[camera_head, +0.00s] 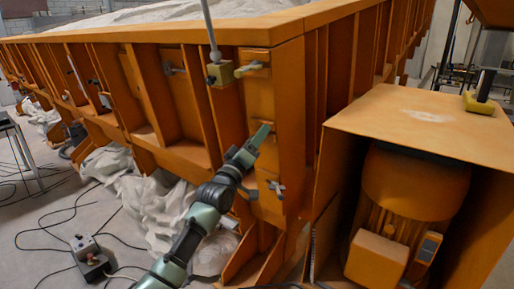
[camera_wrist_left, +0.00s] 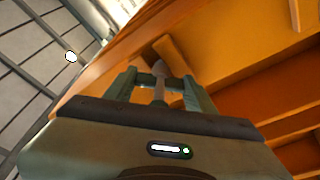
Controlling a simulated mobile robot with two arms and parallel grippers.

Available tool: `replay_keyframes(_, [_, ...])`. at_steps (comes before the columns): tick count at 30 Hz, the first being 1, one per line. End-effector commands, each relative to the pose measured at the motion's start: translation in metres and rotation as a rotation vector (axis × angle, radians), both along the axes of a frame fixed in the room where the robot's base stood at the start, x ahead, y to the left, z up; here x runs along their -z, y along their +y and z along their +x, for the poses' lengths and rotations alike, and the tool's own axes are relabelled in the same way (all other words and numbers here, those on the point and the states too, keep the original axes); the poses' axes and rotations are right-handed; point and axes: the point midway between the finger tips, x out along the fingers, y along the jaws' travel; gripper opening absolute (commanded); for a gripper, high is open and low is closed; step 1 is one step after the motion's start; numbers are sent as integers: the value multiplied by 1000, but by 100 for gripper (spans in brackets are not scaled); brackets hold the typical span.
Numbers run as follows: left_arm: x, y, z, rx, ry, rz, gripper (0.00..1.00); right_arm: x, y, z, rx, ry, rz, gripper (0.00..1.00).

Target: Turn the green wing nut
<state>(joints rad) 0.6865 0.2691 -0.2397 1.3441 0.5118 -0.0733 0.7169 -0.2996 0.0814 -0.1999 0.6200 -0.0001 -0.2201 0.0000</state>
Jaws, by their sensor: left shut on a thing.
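My left gripper (camera_head: 261,134) reaches up from below to the front corner post of the orange sandbed (camera_head: 283,100). In the left wrist view its two fingers (camera_wrist_left: 160,82) are closed in from both sides on a small grey-looking part (camera_wrist_left: 160,92), apparently the wing nut. Its green colour does not show clearly there. In the head view the gripper hides the held part. Another wing-type fastener, pale yellow (camera_head: 250,68), is on the post above, and a grey one (camera_head: 275,187) is below. My right gripper is not in view.
An orange housing with a motor (camera_head: 417,185) stands close at the right. A yellow-and-black device (camera_head: 480,93) lies on top of it. A grey control box (camera_head: 90,258), cables and white sheeting (camera_head: 155,205) lie at the lower left.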

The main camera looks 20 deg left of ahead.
Motion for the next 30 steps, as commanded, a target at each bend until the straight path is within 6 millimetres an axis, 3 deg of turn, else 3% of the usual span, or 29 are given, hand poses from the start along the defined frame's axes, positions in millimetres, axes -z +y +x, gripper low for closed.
replay_keyframes(3, [6,0,0,-20,-35,106,14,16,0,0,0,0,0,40])
replay_keyframes(12, [5,1,1,-68,-126,360,14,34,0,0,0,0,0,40])
replay_keyframes(30, [3,1,1,-119,-226,639,14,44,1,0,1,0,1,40])
